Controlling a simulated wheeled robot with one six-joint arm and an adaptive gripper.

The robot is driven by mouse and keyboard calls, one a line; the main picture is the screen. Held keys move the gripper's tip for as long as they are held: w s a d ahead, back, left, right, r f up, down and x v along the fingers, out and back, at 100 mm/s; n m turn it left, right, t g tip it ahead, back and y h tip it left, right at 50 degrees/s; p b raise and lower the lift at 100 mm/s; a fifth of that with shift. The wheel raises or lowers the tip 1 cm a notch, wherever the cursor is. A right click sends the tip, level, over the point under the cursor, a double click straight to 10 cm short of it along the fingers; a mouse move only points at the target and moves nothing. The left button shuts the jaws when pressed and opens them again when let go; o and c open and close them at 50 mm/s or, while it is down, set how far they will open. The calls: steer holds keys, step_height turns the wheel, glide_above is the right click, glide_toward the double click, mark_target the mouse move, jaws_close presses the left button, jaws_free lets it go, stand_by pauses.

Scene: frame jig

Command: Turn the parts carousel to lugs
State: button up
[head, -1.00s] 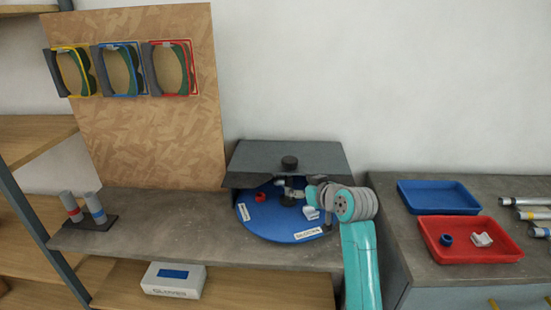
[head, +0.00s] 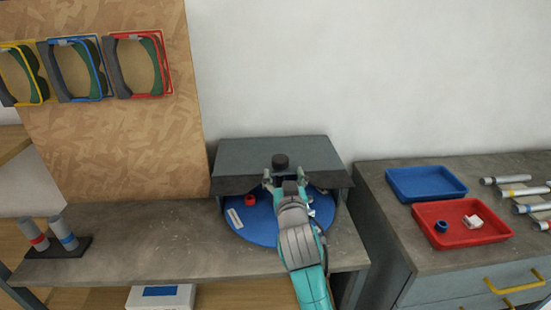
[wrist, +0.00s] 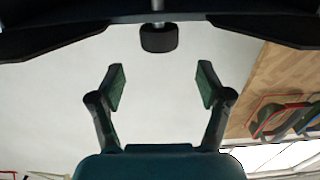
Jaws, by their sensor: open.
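The parts carousel is a blue round disc (head: 250,228) under a dark grey hood (head: 265,155) on the bench. On the disc are a red ring part (head: 250,201), white pieces (head: 311,211) partly behind my arm, and a white label (head: 235,218) too small to read. My gripper (head: 283,177) is open and empty in front of the hood. In the wrist view the knob lies beyond my spread fingertips (wrist: 160,88), apart from them.
A blue tray (head: 427,183) and a red tray (head: 460,224) holding small parts stand on the right cabinet, beside several metal tubes (head: 528,192). A rack with two cylinders (head: 50,240) is at the left. The bench between is clear.

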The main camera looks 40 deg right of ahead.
mark_target(282, 163)
steer(key=x, duration=0.8)
steer(key=shift+w, duration=0.1)
jaws_close()
